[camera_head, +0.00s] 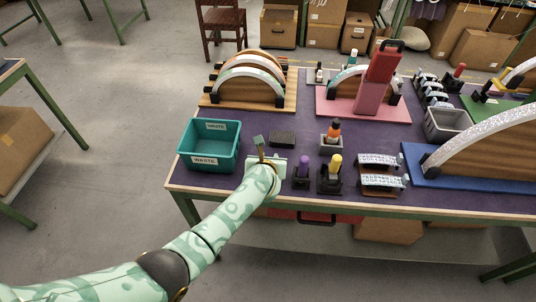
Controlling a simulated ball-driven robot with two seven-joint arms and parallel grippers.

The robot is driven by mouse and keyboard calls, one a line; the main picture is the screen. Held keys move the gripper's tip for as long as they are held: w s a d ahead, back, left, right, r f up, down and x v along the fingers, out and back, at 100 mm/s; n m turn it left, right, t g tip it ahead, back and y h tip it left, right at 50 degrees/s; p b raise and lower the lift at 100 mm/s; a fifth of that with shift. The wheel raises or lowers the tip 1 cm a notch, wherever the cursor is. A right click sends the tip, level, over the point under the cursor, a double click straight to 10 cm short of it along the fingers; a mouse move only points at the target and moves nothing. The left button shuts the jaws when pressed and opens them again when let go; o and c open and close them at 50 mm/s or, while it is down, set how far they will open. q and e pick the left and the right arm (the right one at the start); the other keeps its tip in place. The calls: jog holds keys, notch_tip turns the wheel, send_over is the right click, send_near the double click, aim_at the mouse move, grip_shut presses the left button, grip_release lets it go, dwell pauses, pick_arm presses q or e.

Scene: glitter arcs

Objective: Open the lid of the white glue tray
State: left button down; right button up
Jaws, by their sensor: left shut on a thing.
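The white glue tray (281,168) is near the front edge of the purple table, left of the middle. My left arm reaches in from the lower left, and its wrist and hand cover most of the tray. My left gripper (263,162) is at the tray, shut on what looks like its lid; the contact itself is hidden. A small grey-green upright piece (258,141) shows just beyond the gripper, and I cannot tell what it belongs to. How far the lid is raised cannot be seen. My right gripper is not in view.
A teal waste bin (183,150) stands left of the gripper. A dark block (283,138) lies behind it. A purple-topped bottle (303,168) and a yellow-topped bottle (335,165) stand close on the right. Arch racks (250,85) and a red-pink tool (380,75) are farther back.

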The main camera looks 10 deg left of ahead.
pick_arm(q)
jog(key=shift+g, duration=0.3)
jog(key=c, duration=1.1)
grip_release()
jog(key=shift+w, duration=0.1)
jog(key=p+v, duration=0.4)
jog(key=v, duration=0.1)
jog(key=shift+r, duration=0.4)
jog(key=p+v, duration=0.1)
jog(key=v, duration=0.4)
jog(key=p+v, duration=0.2)
jog(key=v, duration=0.4)
jog(key=shift+f, duration=0.35)
